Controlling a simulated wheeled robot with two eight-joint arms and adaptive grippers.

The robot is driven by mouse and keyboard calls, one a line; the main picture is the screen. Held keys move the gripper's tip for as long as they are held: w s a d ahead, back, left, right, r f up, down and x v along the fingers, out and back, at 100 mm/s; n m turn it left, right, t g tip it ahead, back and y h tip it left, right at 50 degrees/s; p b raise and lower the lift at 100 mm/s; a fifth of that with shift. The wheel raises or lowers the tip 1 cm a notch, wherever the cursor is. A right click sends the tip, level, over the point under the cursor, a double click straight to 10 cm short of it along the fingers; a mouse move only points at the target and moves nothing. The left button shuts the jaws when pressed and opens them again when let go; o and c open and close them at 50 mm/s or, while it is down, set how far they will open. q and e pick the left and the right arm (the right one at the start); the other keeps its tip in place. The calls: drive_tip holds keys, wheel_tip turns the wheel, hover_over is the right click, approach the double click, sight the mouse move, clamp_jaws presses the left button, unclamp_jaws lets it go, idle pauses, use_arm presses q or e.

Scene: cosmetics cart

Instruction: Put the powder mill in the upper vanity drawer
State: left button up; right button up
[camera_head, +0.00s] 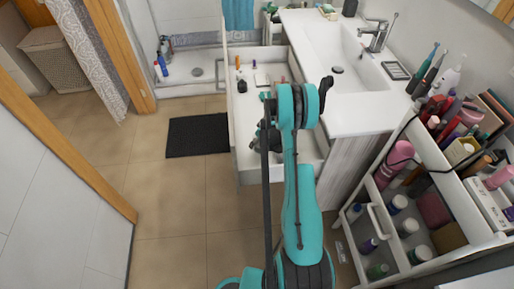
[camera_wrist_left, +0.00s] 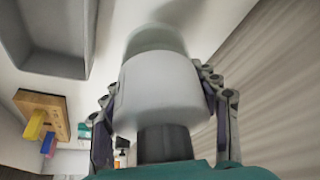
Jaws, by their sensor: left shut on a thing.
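The powder mill (camera_wrist_left: 165,90) shows in the left wrist view as a pale rounded body with a greenish-grey end and a dark cylindrical part. My left gripper (camera_wrist_left: 160,78) is shut on it, one finger on each side. In the head view, my teal arm reaches up the middle, and the left gripper (camera_head: 262,140) is over the open upper vanity drawer (camera_head: 243,170). The arm covers much of the drawer, and I cannot make out the mill clearly there. My right gripper is not in view.
The drawer holds several small items, including an orange one (camera_head: 238,62) and a dark one (camera_head: 242,86). The white counter with its sink (camera_head: 345,60) is at the right of the drawer. A loaded cosmetics cart (camera_head: 365,215) stands at the right. Floor at the left is open around a dark mat (camera_head: 198,136).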

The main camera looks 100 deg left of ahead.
sight(256, 147)
use_arm(q)
drive_tip(key=shift+s+a+f, duration=0.2)
drive_tip(key=shift+s+f, duration=0.25)
drive_tip(key=shift+s, duration=0.2)
wheel_tip(256, 147, down, 4)
drive_tip(key=shift+f+b, duration=0.1)
drive_tip(key=shift+b, duration=1.1)
drive_tip(key=shift+r, duration=0.2)
drive_tip(key=shift+f, duration=0.15)
drive_tip(key=o, duration=1.6)
drive_tip(key=p+v, duration=0.4)
drive_tip(key=v, duration=0.8)
